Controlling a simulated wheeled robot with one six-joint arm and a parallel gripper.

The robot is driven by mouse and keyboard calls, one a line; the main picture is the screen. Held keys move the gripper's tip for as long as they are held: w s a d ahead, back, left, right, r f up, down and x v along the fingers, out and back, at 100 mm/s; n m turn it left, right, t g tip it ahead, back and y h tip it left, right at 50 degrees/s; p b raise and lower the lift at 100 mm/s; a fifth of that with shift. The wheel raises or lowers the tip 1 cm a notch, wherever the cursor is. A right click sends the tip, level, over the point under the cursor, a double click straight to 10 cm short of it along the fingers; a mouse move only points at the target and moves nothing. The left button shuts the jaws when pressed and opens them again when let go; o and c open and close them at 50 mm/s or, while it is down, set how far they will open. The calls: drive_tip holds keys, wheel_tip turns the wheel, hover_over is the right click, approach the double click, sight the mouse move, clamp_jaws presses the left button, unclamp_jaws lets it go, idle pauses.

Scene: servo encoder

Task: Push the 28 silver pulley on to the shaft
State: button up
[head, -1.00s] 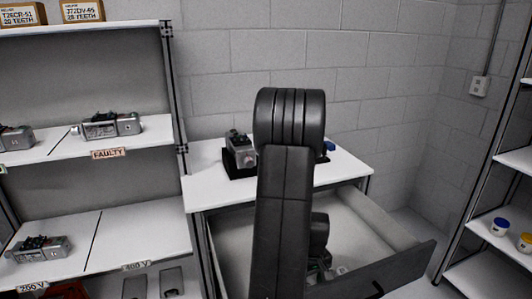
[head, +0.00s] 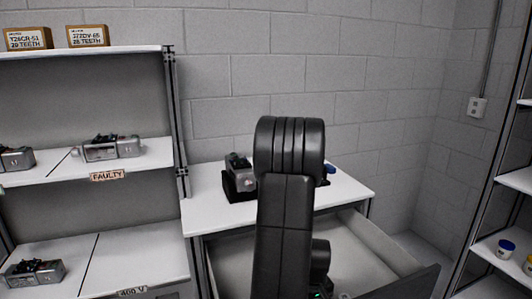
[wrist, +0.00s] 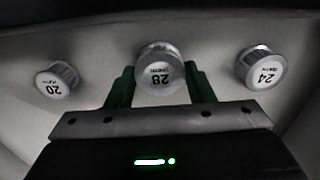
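The silver pulley marked 28 (wrist: 160,76) stands in the wrist view between the two green fingers of my gripper (wrist: 160,82), its numbered face toward the camera. The fingers flank it closely; I cannot tell whether they touch it. A smaller silver pulley marked 20 (wrist: 55,82) is to the left and one marked 24 (wrist: 261,68) to the right. In the head view my arm hides most of the gripper, which is low at the open drawer (head: 370,250). A grey motor unit (head: 243,177) sits in a black stand on the white table; its shaft is not clear.
A shelf (head: 90,177) on the left holds several motor units, with a FAULTY label and boxes on top. A rack (head: 515,180) on the right holds small cups. The white tabletop (head: 210,215) is mostly clear. The drawer walls surround the gripper.

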drive_tip(key=shift+r+p, duration=2.5)
drive_tip(key=shift+r, duration=1)
